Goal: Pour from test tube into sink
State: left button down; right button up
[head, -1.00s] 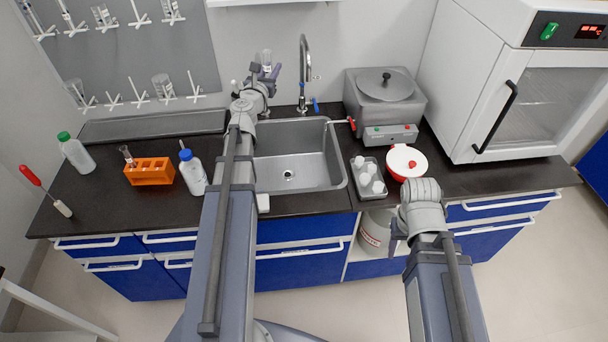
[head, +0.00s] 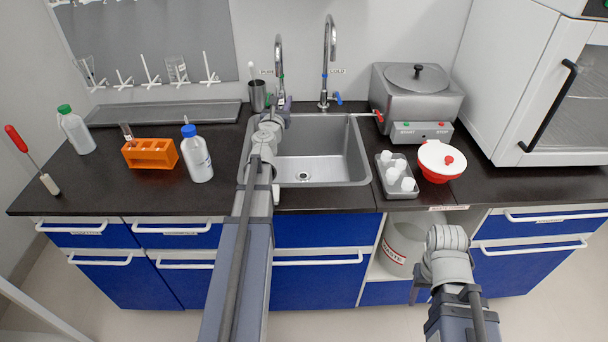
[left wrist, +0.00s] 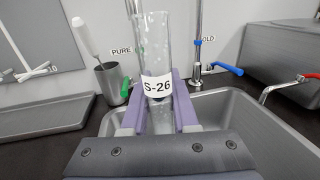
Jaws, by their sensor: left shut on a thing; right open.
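My left gripper (head: 283,103) is at the back left part of the sink (head: 325,165). In the left wrist view the gripper (left wrist: 160,110) is shut on a clear glass test tube (left wrist: 154,35) with a white "S-26" label. In the head view the tube is hard to make out behind my wrist. The sink basin also shows in the left wrist view (left wrist: 262,122). My right gripper (head: 415,292) is low in front of the cabinets, open and apart from the counter things.
Two taps, the "PURE" tap (head: 279,65) and the cold tap (head: 329,55), stand behind the sink. A metal cup (head: 257,97) is near them.

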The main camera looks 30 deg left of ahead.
pick_arm(q)
jog(key=s+a+f+n+y+b, duration=0.1)
jog(key=a+f+b, duration=0.3)
jog(key=f, duration=0.3)
jog(key=shift+s+g+y+b, duration=0.15)
jog(key=shift+g+y+b, duration=0.25)
jog(key=shift+b, duration=0.5)
jog(key=shift+a+f, duration=0.1)
jog(key=shift+f, duration=0.1)
jog(key=shift+w+d+f+m, duration=0.1)
jog(key=shift+d+m, duration=0.15)
jog(key=shift+m, duration=1.6)
jog(key=shift+w+d+m, duration=0.15)
jog(key=shift+d+m, duration=0.1)
jog(key=shift+m, duration=1.65)
jog(key=shift+w+d+f+m, duration=0.1)
jog(key=shift+d+m, duration=0.15)
jog(key=shift+m, duration=1.6)
jog(key=shift+a+f+m+b, duration=0.1)
jog(key=shift+m+b, duration=0.3)
jog(key=shift+m, duration=0.1)
